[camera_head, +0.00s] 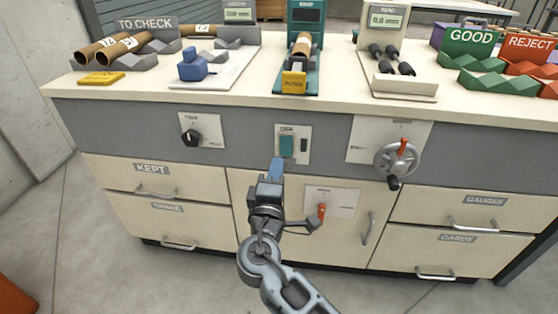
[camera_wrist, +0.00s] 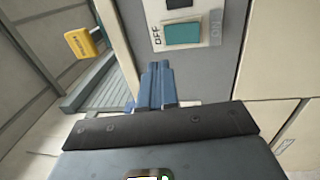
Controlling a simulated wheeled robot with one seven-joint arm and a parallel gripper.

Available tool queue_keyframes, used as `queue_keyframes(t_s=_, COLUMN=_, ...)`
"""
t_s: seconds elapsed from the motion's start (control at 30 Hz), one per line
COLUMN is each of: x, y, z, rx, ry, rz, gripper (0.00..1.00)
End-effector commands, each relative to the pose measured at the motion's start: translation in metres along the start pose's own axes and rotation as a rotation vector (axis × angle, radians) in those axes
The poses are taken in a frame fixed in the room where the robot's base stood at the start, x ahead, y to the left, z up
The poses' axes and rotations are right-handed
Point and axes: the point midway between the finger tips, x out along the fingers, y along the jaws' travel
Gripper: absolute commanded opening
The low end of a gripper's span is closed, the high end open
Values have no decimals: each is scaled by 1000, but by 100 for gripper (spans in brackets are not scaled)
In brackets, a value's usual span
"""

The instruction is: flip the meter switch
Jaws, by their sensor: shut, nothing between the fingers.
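A teal rocker switch (camera_head: 286,146) sits on a light plate in the middle of the grey front panel; its plate label is too small to read in the head view. In the wrist view the teal rocker (camera_wrist: 183,33) shows OFF lettering at its left and faint lettering at its right. I cannot tell which end is pressed in. My gripper (camera_head: 277,164) is shut and empty, its blue fingers just below the rocker in the head view. In the wrist view the gripper's fingertips (camera_wrist: 157,65) appear apart from the rocker.
A black window (camera_head: 304,145) is beside the rocker. A black knob (camera_head: 191,137) is to the left, a handwheel (camera_head: 397,159) to the right, and a red-handled lever (camera_head: 322,211) below right. The worktop (camera_head: 150,94) above carries tubes, stands and trays.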

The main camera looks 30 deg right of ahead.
Motion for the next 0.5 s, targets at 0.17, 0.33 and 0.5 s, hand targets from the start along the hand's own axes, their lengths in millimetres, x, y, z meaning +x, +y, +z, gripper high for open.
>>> queue_keyframes(t_s=0.17, x=-29, y=7, z=0, rx=0, ry=2, rz=-1, gripper=0)
queue_keyframes(t_s=0.33, x=-44, y=11, z=0, rx=0, ry=0, rz=0, gripper=0)
queue_keyframes(t_s=0.5, x=-48, y=12, z=0, rx=-1, ry=0, rz=0, gripper=0)
